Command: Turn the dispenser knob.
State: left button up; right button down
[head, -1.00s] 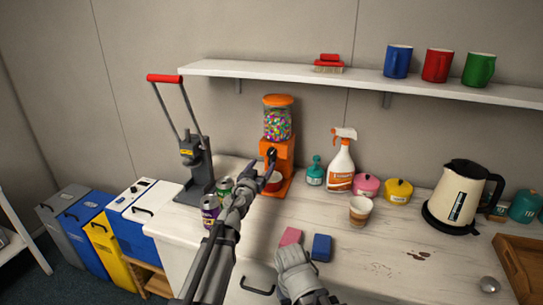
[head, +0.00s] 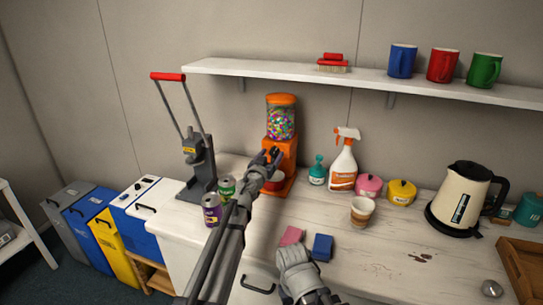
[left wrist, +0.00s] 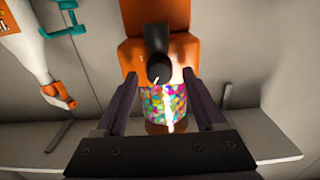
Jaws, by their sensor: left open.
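The orange candy dispenser (head: 285,148) stands upright at the back of the counter, with a clear globe of coloured candy. My left gripper (head: 268,157) is in front of its body and hides the knob in the head view. The left wrist view shows the black knob (left wrist: 158,69) with a small white mark, on the orange front. The open left fingers (left wrist: 160,80) lie on either side of the knob in that view, with gaps; I cannot tell how far off they are in depth. My right gripper (head: 297,278) is low over the counter's front, its jaws unclear.
Two cans (head: 212,208) stand near my left forearm, left of the dispenser. A grey lever press (head: 199,165) is farther left. A teal bottle (head: 317,172) and a spray bottle (head: 343,165) stand close on the right. A paper cup (head: 363,211) is nearer the front.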

pick_arm(q)
jog(key=shift+w, duration=0.2)
grip_shut()
dwell(0.5)
